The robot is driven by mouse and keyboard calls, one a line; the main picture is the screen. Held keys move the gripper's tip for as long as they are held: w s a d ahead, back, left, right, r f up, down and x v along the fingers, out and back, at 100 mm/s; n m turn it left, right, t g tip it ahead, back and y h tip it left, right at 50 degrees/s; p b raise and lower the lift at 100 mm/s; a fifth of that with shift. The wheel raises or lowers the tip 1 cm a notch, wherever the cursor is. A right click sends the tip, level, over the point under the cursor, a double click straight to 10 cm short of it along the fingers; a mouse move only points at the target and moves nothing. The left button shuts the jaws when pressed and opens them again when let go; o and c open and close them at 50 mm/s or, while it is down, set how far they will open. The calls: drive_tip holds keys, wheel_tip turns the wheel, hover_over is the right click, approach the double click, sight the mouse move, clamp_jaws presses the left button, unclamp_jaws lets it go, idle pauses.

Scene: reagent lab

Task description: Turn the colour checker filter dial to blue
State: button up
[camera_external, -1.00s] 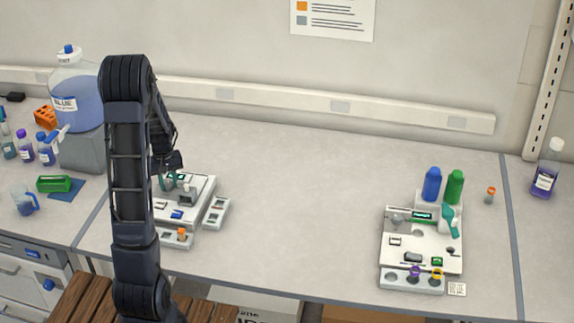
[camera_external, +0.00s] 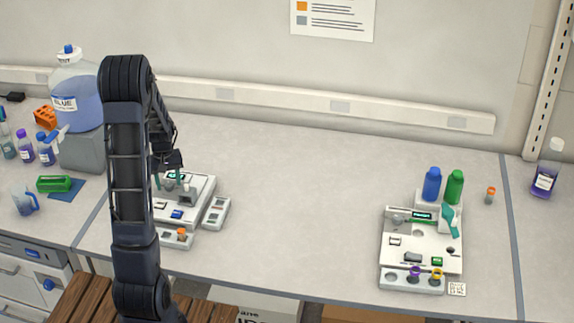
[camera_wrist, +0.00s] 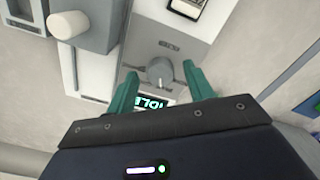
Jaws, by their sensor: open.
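The white instrument (camera_external: 203,187) under my gripper is on the left part of the bench; I take it for the colour checker. In the wrist view a round grey dial (camera_wrist: 160,73) stands on its light grey panel, with small marks beside it that are too small to read. A lit display (camera_wrist: 153,102) reads IDLE, upside down in this view. My gripper (camera_wrist: 160,68) is open, its two teal fingers on either side of the dial, with visible gaps. In the external view my gripper (camera_external: 170,183) is over the instrument, partly hidden by my arm.
A pale cylindrical part (camera_wrist: 68,25) is left of the dial in the wrist view. A small white box (camera_external: 216,212) is right of the instrument. A second white station (camera_external: 440,250) with blue and green bottles stands at right. The bench middle is clear.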

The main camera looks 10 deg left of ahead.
sight(172, 183)
wheel_tip(172, 183, up, 10)
drive_tip(key=shift+r, duration=0.2)
idle(0.4)
drive_tip(key=s+d+r+m+t, duration=0.25)
drive_tip(key=s+d+r, duration=0.55)
drive_tip(key=s+r, duration=0.4)
drive_tip(key=s+d+m+t, duration=0.1)
drive_tip(key=s+d+m, duration=0.1)
drive_tip(key=s, duration=0.5)
drive_tip(key=s+d+r+m+t, duration=0.1)
drive_tip(key=s+d+m, duration=0.1)
drive_tip(key=s, duration=0.6)
drive_tip(key=shift+d+r, duration=0.15)
drive_tip(key=shift+d, duration=0.45)
idle(1.3)
